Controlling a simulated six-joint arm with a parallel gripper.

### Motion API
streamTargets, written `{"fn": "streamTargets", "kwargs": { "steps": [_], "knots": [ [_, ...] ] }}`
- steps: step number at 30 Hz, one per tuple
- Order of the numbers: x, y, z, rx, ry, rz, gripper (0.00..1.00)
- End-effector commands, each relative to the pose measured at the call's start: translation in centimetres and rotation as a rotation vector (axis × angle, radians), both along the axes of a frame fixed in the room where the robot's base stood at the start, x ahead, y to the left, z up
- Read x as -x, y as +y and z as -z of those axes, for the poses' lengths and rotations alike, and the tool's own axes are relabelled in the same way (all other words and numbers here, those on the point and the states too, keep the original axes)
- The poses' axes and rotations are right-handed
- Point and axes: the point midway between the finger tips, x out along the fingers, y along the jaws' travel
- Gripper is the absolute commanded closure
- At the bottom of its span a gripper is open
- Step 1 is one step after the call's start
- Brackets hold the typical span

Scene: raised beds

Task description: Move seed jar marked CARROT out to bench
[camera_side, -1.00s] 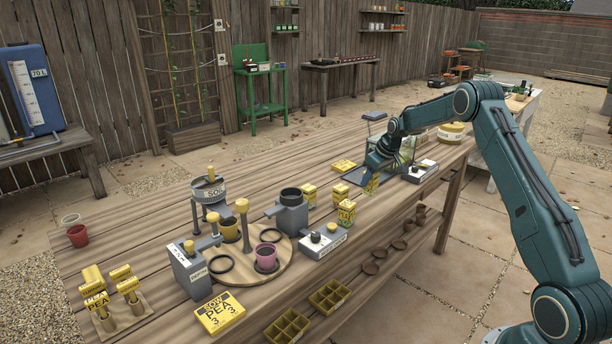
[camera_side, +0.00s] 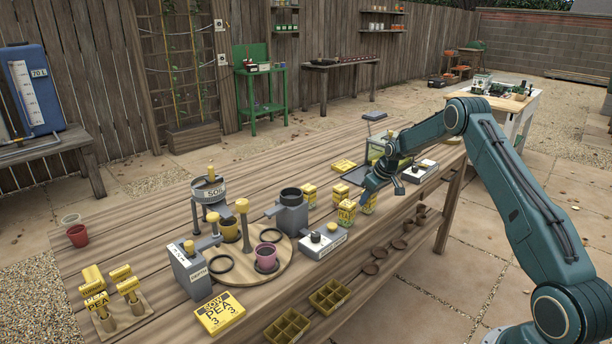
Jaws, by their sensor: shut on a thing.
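My gripper (camera_side: 366,195) points down over the right part of the wooden bench. It is shut on a small yellow-labelled seed jar (camera_side: 370,204), partly hidden by the fingers. The writing on this jar is too small to read, so I cannot tell whether it is CARROT. The held jar is at or just above the bench top; I cannot tell if it touches. Close by on its left stand similar yellow jars, one in front (camera_side: 346,213), one behind (camera_side: 340,193) and one farther left (camera_side: 310,194).
A dark flat tray (camera_side: 354,176) lies behind the gripper, with a yellow packet (camera_side: 344,165) beside it. A grey device (camera_side: 420,171) stands to the right. A grey box with a knob (camera_side: 323,241) and a round wooden board (camera_side: 285,265) are to the left. The bench's front edge is near.

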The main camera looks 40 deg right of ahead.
Motion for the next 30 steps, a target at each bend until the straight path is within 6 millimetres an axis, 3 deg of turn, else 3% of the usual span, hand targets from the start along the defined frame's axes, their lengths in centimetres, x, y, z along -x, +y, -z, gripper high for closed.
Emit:
{"fn": "streamTargets", "kwargs": {
  "steps": [11,12,15,30],
  "knots": [
    [-0.01,-0.01,0.26,0.000,0.000,0.000,0.88],
    [0.00,-0.01,0.28,0.000,0.000,0.000,0.59],
    [0.01,-0.01,0.27,0.000,0.000,0.000,0.41],
    [0.13,-0.02,-0.41,0.001,0.000,0.000,0.41]
  ]
}}
